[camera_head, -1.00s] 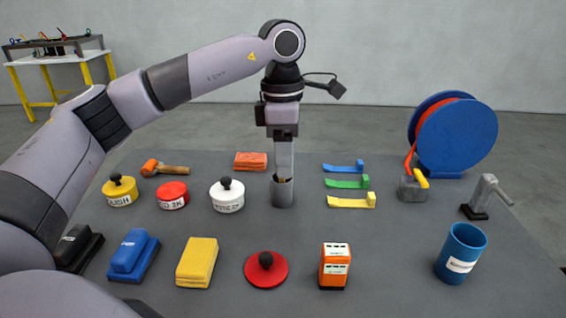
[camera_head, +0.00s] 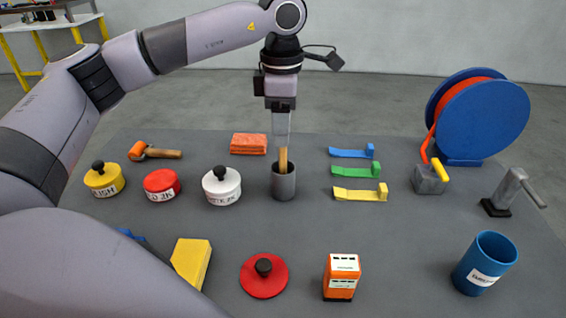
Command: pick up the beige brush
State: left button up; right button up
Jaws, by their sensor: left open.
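The beige brush (camera_head: 283,160) stands upright in a grey cup (camera_head: 284,185) in the middle of the table. Only its handle shows above the rim; the lower part is hidden in the cup. My left gripper (camera_head: 282,143) points straight down over the cup and is open. Its fingertips are at the top end of the handle; I cannot tell whether the handle end lies between them. My right gripper is not in view.
An orange folded cloth (camera_head: 249,144) lies behind.

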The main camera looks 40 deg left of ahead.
aim_at(283, 164)
pick_arm(q)
jog(key=shift+d+f, duration=0.1)
jog(key=shift+f, duration=1.9)
grip_shut()
jog(key=shift+r, duration=0.15)
